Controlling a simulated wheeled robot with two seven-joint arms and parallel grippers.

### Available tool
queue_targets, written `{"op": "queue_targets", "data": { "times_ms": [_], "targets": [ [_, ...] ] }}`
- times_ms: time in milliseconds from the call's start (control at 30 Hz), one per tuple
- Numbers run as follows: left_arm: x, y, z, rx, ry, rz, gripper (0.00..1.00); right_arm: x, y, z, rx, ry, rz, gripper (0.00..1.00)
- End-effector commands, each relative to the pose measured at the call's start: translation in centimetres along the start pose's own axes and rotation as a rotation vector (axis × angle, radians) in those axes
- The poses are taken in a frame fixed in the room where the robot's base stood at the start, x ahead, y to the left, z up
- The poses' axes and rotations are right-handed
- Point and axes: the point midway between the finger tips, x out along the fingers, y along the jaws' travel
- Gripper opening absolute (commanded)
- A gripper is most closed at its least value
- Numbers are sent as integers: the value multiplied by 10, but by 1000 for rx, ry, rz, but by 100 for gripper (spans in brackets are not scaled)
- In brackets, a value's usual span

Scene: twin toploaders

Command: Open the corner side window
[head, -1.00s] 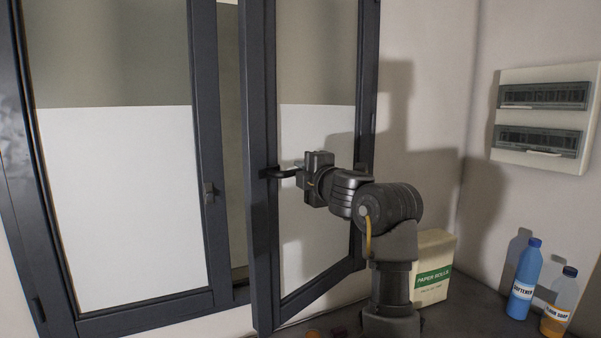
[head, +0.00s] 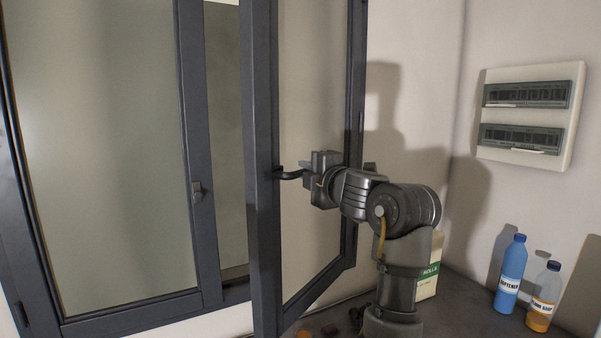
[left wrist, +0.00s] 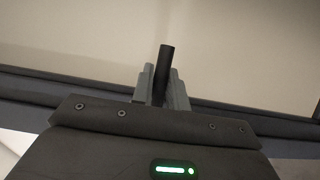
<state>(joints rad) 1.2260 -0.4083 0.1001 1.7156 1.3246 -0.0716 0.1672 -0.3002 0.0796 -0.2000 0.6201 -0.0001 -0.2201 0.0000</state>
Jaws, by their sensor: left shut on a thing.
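The corner side window sash (head: 262,215) is the right-hand, dark-framed one in the head view. It stands swung inward, with a gap between it and the middle post. Its dark lever handle (head: 288,174) sticks out from the free edge. My left gripper (head: 307,172) is shut on this handle, with the arm in front of the pane. In the left wrist view the dark handle bar (left wrist: 165,65) sits between the two grey fingers (left wrist: 160,88). The fingers hide part of the handle. My right gripper is not in view.
The left sash (head: 195,150) is shut, with its own small handle (head: 197,191). On the dark counter (head: 465,300) stand a paper rolls box (head: 429,278), partly hidden by my arm, a blue softener bottle (head: 511,273) and a floor soap bottle (head: 543,298). An electrical box (head: 528,112) hangs on the right wall.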

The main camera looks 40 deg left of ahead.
Motion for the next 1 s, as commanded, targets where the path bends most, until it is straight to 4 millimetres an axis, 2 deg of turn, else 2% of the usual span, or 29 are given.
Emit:
{"op": "queue_targets", "data": {
  "times_ms": [433, 800, 1000],
  "targets": [
    [-8, 0, 6, 2, -2, 1, 0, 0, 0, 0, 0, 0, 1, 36],
    [-26, 0, 19, 1, -3, 0, 0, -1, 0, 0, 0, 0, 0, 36],
    [-27, 0, 19, 0, 0, -1, 0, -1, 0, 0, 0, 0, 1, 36]
  ]
}}
